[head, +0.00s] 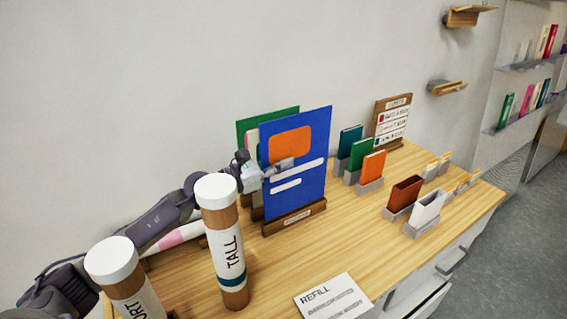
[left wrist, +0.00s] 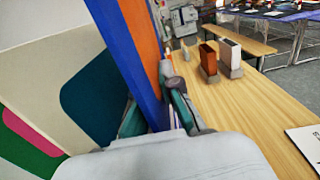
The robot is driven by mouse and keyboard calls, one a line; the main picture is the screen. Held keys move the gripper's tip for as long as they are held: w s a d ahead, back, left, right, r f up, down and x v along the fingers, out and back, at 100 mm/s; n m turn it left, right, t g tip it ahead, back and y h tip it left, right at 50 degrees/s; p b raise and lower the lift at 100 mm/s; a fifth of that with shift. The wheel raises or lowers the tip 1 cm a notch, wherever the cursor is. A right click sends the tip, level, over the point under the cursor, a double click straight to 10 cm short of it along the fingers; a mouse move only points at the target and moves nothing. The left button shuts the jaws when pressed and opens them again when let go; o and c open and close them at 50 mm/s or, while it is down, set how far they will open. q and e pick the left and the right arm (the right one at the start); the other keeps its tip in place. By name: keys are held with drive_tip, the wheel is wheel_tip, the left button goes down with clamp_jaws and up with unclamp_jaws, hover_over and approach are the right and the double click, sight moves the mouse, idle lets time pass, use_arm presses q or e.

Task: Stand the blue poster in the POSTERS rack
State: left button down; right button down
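The blue poster (head: 310,190), with an orange block and white bars, stands upright with its lower edge behind the front rail of the wooden rack (head: 272,228). The rack's label is too small to read. A green poster (head: 252,121) and paler ones stand behind it. My left gripper (head: 270,170) is at the blue poster's left edge, one finger across its front. In the left wrist view the blue poster (left wrist: 128,45) runs between the two fingers (left wrist: 155,115), which close on it. My right gripper is not in view.
Tubes marked TALL (head: 226,240) and, partly hidden, SHORT (head: 122,285) stand close to my left arm. Small book holders (head: 371,186) and a card sign (head: 392,124) are to the right. A REFILL card (head: 332,300) lies at the front. Wood is clear between them.

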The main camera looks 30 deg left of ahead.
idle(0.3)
use_arm(q)
drive_tip(key=shift+f+b, duration=1.15)
drive_tip(key=shift+f, duration=0.15)
wheel_tip(320, 180, down, 2)
drive_tip(key=shift+f+b, duration=0.1)
drive_tip(key=shift+b, duration=1.05)
drive_tip(key=c, duration=1.2)
unclamp_jaws()
drive_tip(key=shift+c, duration=0.2)
drive_tip(key=shift+s, duration=0.1)
